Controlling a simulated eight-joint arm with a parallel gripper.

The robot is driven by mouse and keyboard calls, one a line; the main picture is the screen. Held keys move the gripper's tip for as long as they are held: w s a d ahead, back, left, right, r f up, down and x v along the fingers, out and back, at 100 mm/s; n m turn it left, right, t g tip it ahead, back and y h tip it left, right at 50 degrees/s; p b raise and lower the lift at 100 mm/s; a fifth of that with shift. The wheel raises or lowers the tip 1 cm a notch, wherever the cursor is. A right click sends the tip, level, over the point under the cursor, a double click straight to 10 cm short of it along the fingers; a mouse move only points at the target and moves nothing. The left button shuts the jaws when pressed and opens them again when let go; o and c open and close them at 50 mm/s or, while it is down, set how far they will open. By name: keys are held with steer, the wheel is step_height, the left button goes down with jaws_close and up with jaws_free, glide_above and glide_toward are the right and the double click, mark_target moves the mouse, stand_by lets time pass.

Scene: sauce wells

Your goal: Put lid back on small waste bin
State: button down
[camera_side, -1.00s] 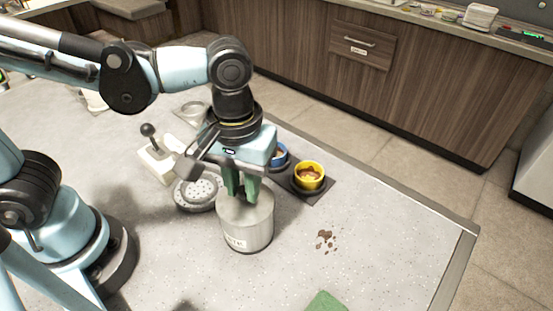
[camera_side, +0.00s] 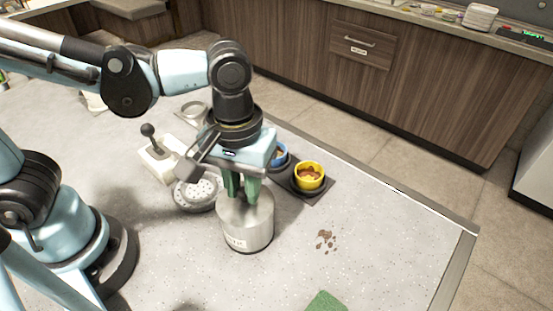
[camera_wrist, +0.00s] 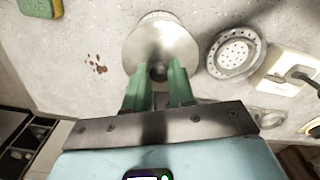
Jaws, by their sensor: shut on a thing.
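The small waste bin (camera_side: 248,232) is a grey metal cylinder with a white label, upright on the counter. Its round metal lid (camera_side: 261,206) lies on top, looking level and seated on the rim. In the wrist view the lid (camera_wrist: 160,42) covers the bin's opening. My gripper (camera_side: 241,195) points down over the lid's middle, its green fingers shut on the lid's dark knob. The knob shows between the fingertips in the wrist view (camera_wrist: 158,73). The fingers hide most of the knob in the side view.
A perforated round drain (camera_side: 197,191) and a white box with a black lever (camera_side: 157,160) stand left of the bin. A yellow sauce cup (camera_side: 309,178) and a blue one (camera_side: 280,157) sit behind. Brown spills (camera_side: 325,239) and a green sponge (camera_side: 325,303) lie right, with clear counter around.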

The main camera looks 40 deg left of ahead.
stand_by(0.3)
steer(key=shift+c, duration=2)
jaws_free()
steer(key=shift+r, duration=3.45)
